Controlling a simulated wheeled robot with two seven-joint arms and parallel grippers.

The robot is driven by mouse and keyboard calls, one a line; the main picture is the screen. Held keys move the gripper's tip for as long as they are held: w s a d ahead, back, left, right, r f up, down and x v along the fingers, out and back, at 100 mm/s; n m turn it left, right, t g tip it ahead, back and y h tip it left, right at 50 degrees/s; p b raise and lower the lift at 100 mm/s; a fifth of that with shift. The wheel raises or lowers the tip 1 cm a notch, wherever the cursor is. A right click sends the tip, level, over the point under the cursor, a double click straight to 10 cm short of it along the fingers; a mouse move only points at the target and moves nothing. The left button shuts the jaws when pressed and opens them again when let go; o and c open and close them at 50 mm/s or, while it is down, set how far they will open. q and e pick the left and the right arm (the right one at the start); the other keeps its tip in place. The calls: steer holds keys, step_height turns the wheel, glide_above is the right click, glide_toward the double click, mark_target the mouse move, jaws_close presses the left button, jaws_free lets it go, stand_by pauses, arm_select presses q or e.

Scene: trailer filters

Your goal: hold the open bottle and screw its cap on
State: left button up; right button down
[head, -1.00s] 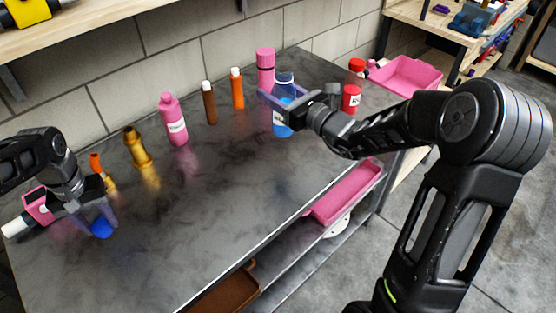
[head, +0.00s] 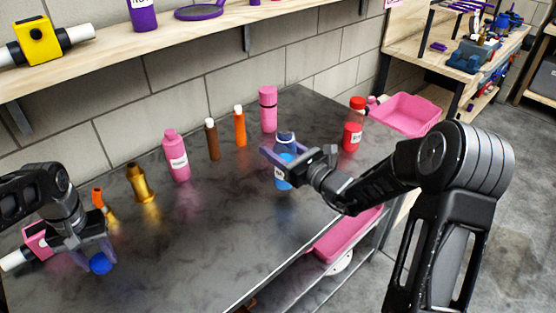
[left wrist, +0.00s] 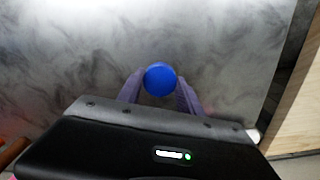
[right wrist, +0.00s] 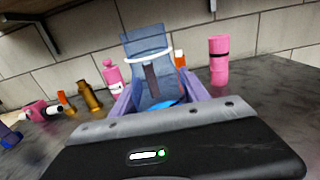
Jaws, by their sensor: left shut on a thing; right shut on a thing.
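The open bottle (head: 285,139) is see-through blue with blue contents and a white label. My right gripper (head: 290,162) is shut around its body toward the right side of the table. The bottle looks about upright, and its open top (right wrist: 145,42) shows in the right wrist view. I cannot tell whether its base touches the table. The blue round cap (head: 100,264) is at the front left, between the fingertips of my left gripper (head: 92,254). The left wrist view shows the cap (left wrist: 160,78) pinched between both fingers. Cap and bottle are far apart.
On the dark table (head: 210,230) stand a gold bottle (head: 143,184), a pink bottle (head: 175,155), brown and orange tubes, a pink flask (head: 268,108) and a red-capped bottle (head: 353,135). A pink device (head: 36,238) lies by my left gripper. The table's middle front is clear.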

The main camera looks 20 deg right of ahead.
arm_select(q)
steer(key=shift+r, duration=0.1)
arm_select(e)
steer(key=shift+f, duration=2.05)
arm_select(q)
steer(key=shift+f, duration=0.2)
arm_select(e)
steer(key=shift+f, duration=0.2)
steer(key=c, duration=0.6)
jaws_free()
arm_select(q)
steer(key=shift+r, duration=0.15)
arm_select(e)
steer(key=shift+o, duration=0.2)
steer(key=shift+r, duration=0.1)
arm_select(q)
steer(key=shift+r, duration=0.2)
arm_select(e)
steer(key=shift+r, duration=0.2)
arm_select(q)
steer(key=shift+f+b, duration=0.7)
steer(key=shift+f, duration=0.25)
arm_select(e)
steer(key=v, duration=1.2)
steer(key=shift+f, duration=0.15)
